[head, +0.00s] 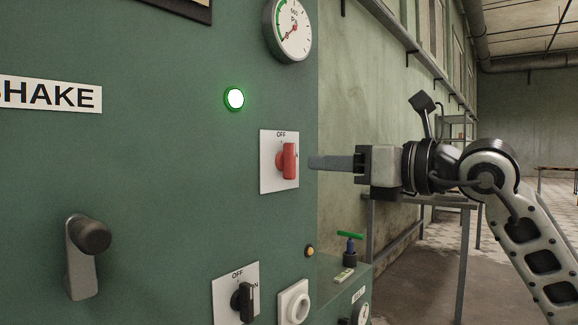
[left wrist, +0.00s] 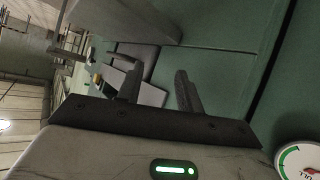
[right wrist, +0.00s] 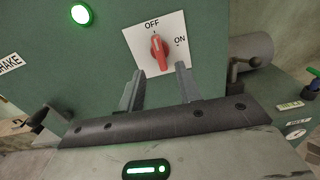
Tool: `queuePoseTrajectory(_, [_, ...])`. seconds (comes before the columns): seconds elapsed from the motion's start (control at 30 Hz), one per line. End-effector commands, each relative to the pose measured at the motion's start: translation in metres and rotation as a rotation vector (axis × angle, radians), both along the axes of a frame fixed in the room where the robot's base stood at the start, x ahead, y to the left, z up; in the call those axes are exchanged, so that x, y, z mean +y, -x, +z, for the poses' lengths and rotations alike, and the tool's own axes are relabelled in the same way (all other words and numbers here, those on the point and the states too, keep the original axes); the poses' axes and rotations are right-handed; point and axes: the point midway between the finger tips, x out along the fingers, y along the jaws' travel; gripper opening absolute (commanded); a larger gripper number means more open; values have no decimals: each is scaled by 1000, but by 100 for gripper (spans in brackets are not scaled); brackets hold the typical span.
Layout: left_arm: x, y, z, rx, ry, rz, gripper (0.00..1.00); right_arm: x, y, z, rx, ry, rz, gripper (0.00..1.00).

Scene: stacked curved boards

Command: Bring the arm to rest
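My right gripper (head: 312,162) points left at the green panel, its fingertips close to a red rotary switch (head: 288,161) on a white plate marked OFF. In the right wrist view the two fingers (right wrist: 160,82) stand apart with nothing between them, and the red switch (right wrist: 159,52) lies just beyond the tips, its plate marked OFF and ON. The switch handle stands roughly upright, toward OFF. My left gripper (left wrist: 155,82) shows only in the left wrist view. Its fingers are apart, and nothing is clearly held between them.
The green panel (head: 150,170) carries a lit green lamp (head: 235,98), a gauge (head: 290,29), a grey lever (head: 85,250) and a black switch (head: 243,300). A green-handled valve (head: 350,245) stands below my right gripper. A metal table (head: 425,202) is behind my right arm.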

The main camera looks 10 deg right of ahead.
Motion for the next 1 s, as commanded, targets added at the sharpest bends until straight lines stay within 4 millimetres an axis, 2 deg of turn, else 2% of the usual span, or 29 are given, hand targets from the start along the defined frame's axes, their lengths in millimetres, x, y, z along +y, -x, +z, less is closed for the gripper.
queuePoseTrajectory(0.37, [0, -1, 4, -5, 0, 0, 36, 5, 0, -4, 14, -13, 22, 35])
queuePoseTrajectory(0.47, [0, -1, 10, -5, 0, 1, 36, 26, 1, -24, 75, -85, 124, 35])
queuePoseTrajectory(0.53, [0, -1, 16, -4, -1, 0, 36, 49, 7, -45, 151, -194, 242, 35])
queuePoseTrajectory(0.63, [1, 0, 23, 3, -6, 1, 36, 77, 21, -75, 299, -452, 418, 35])
queuePoseTrajectory(0.73, [2, 1, 27, 16, -13, 1, 36, 88, 33, -98, 458, -782, 530, 35])
queuePoseTrajectory(0.87, [2, 2, 34, 26, -20, 0, 36, 78, 36, -136, 670, -1258, 536, 35])
queuePoseTrajectory(0.97, [3, 2, 41, 30, -25, 0, 36, 60, 35, -184, 835, -1636, 426, 35])
queuePoseTrajectory(1.0, [3, 2, 44, 32, -27, 0, 36, 52, 37, -208, 900, -1785, 354, 35])
